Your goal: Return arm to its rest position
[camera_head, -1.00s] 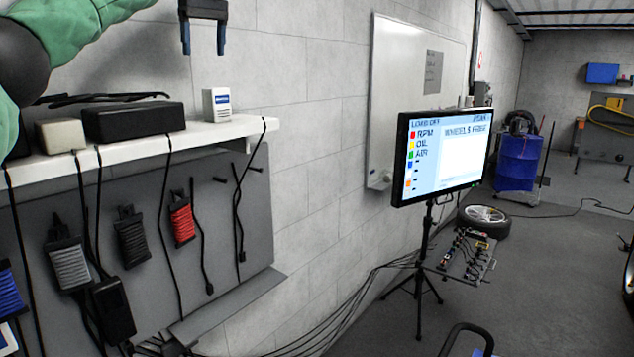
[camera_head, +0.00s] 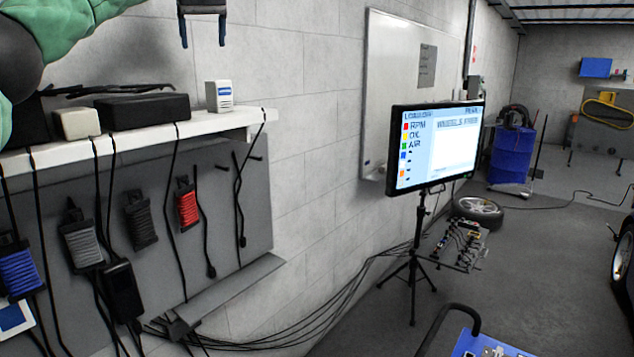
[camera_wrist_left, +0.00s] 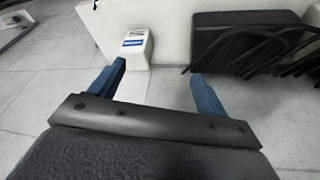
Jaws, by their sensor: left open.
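My left gripper (camera_head: 203,30) shows at the top of the head view, with its two blue fingers pointing down and spread apart. Nothing is between them. My left arm, in a green sleeve with a dark joint, comes in at the upper left. The gripper appears above the white shelf (camera_head: 240,119). In the left wrist view both fingers (camera_wrist_left: 155,85) are apart and empty, with a small white box (camera_wrist_left: 138,46) and a black case (camera_wrist_left: 245,45) beyond them. My right gripper is not in view.
The shelf holds the small white box (camera_head: 219,96), a cream block (camera_head: 77,123) and the black case (camera_head: 143,111). Cables and connectors hang on the grey panel (camera_head: 225,205) below. A monitor (camera_head: 436,146) on a tripod stands to the right. A wheel (camera_head: 478,211) lies on the floor.

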